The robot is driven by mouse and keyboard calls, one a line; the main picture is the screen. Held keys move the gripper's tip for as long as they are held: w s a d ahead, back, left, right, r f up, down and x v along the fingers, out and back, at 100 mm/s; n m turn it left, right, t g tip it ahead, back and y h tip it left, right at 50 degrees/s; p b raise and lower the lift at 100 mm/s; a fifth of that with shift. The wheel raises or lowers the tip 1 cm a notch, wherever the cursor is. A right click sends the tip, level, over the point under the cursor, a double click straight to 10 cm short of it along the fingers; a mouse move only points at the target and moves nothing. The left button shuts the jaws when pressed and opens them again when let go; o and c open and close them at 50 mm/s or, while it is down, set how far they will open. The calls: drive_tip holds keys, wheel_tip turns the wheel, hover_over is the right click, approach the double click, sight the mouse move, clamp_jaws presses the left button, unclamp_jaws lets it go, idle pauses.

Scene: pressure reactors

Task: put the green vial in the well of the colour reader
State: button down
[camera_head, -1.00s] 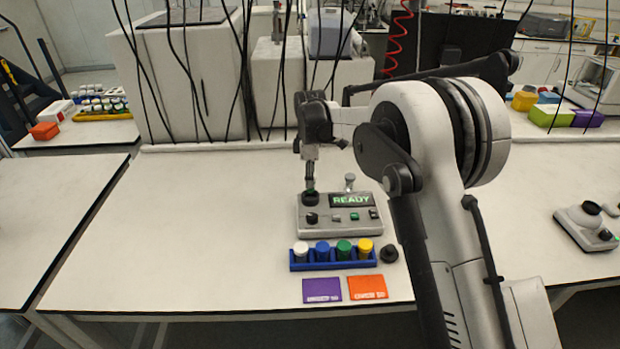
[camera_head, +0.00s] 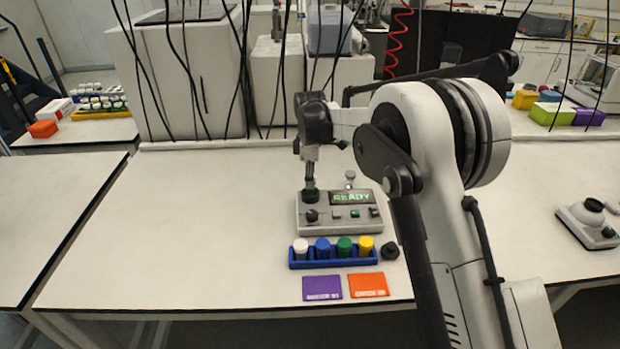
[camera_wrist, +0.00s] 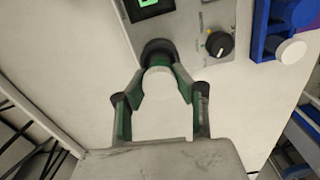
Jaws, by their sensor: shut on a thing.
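The colour reader (camera_head: 335,222) is a grey box with a lit READY screen (camera_head: 352,198). My gripper (camera_head: 310,186) points down at the dark round well at its back left. In the wrist view my gripper (camera_wrist: 160,88) is shut on a pale, round-topped thing (camera_wrist: 160,82), right by the dark well ring (camera_wrist: 157,50). I cannot tell its colour below the top, or how deep it sits in the well. A green-topped vial (camera_head: 344,246) stands in the blue rack (camera_head: 333,265) in front of the reader, between a blue-topped and a yellow-topped one.
A white-topped vial (camera_head: 300,246) stands at the rack's left end. A small black round part (camera_head: 390,251) lies right of the rack. Purple (camera_head: 322,288) and orange (camera_head: 367,285) cards lie in front. The bench left of the reader is clear. Another device (camera_head: 590,225) stands at far right.

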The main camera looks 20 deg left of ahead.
drive_tip(key=shift+f+b, duration=0.6)
drive_tip(key=shift+f, duration=0.3)
drive_tip(key=shift+f+b, duration=0.35)
drive_tip(key=shift+b, duration=0.05)
idle(0.4)
drive_tip(key=c, duration=0.8)
unclamp_jaws()
drive_tip(key=shift+c, duration=0.2)
drive_tip(key=shift+r, duration=0.1)
drive_tip(key=shift+r+p, duration=1.15)
drive_tip(key=shift+r, duration=2.25)
drive_tip(key=shift+r, duration=0.1)
